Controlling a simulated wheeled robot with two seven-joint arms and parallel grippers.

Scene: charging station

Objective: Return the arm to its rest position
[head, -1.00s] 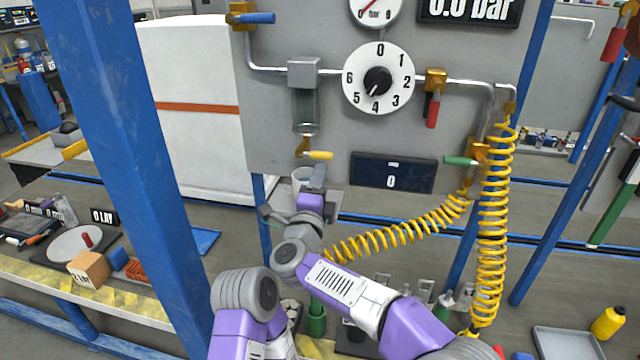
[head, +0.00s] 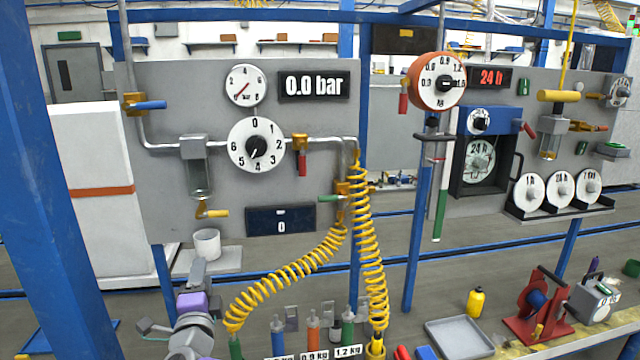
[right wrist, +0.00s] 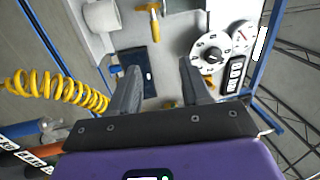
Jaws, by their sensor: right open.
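My right gripper (head: 196,272) shows at the lower left in the head view, in front of the panel and below a white cup (head: 207,244). In the right wrist view my right gripper (right wrist: 158,82) has its two grey fingers spread apart with nothing between them. The panel, its dark display (right wrist: 137,72) and the white dial (right wrist: 211,53) lie beyond the fingers. My left gripper is not in view.
A coiled yellow hose (head: 290,278) hangs close to the right of my right arm. A blue post (head: 50,200) stands at the left. A grey tray (head: 459,337), a yellow bottle (head: 476,302) and a red device (head: 535,305) are at the lower right.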

